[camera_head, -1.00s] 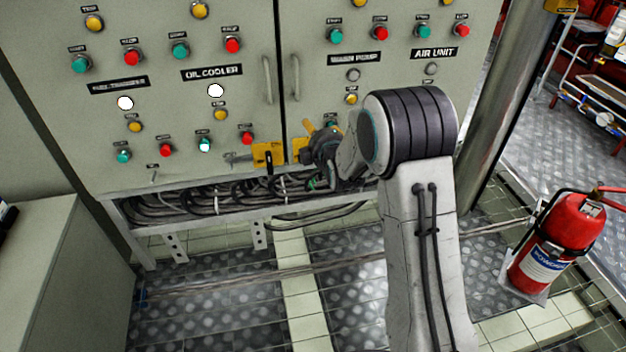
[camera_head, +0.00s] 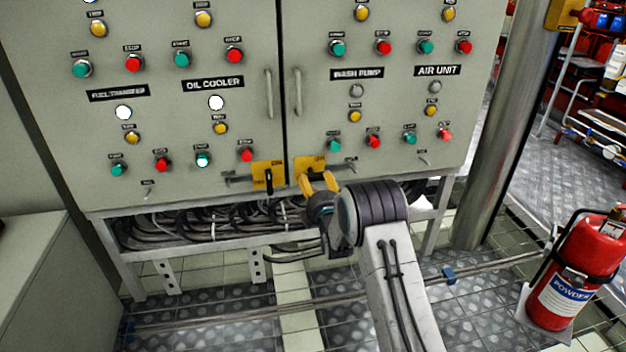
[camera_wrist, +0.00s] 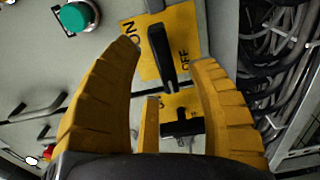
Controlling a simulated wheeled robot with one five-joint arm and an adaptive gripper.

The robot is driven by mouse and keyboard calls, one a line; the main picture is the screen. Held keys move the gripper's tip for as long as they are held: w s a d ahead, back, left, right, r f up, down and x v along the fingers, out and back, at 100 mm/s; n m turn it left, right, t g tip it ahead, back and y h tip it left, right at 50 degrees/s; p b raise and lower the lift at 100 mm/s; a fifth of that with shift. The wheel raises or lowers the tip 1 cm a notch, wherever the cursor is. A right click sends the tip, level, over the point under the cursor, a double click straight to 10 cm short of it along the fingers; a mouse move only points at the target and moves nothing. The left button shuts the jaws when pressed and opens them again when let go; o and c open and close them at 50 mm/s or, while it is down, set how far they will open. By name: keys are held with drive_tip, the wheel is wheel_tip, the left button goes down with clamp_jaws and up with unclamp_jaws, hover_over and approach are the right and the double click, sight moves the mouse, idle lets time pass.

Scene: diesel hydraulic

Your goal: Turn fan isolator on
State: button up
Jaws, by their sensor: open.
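Two yellow isolator plates with black handles sit low on the grey cabinet doors. The left plate (camera_head: 259,176) shows a black handle standing upright. The right plate (camera_head: 309,164) is partly hidden behind my gripper (camera_head: 318,183). In the wrist view the right plate (camera_wrist: 193,33) is upper, with ON and OFF lettering and a black handle (camera_wrist: 160,52). The left plate (camera_wrist: 176,103) is below it. My gripper (camera_wrist: 167,52) is open, its yellow fingers on either side of the right plate's handle. I cannot tell whether they touch it. I cannot read which isolator is the fan's.
Rows of buttons and lamps cover the cabinet. A green button (camera_wrist: 76,17) is beside the right plate. Cables (camera_head: 215,215) run below the doors. A metal pillar (camera_head: 490,140) and a red extinguisher (camera_head: 575,270) stand at the right.

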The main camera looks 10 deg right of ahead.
sight(314, 178)
drive_tip(key=shift+w+b, duration=0.55)
drive_tip(key=shift+w, duration=1.4)
drive_tip(key=shift+o, duration=0.2)
clamp_jaws()
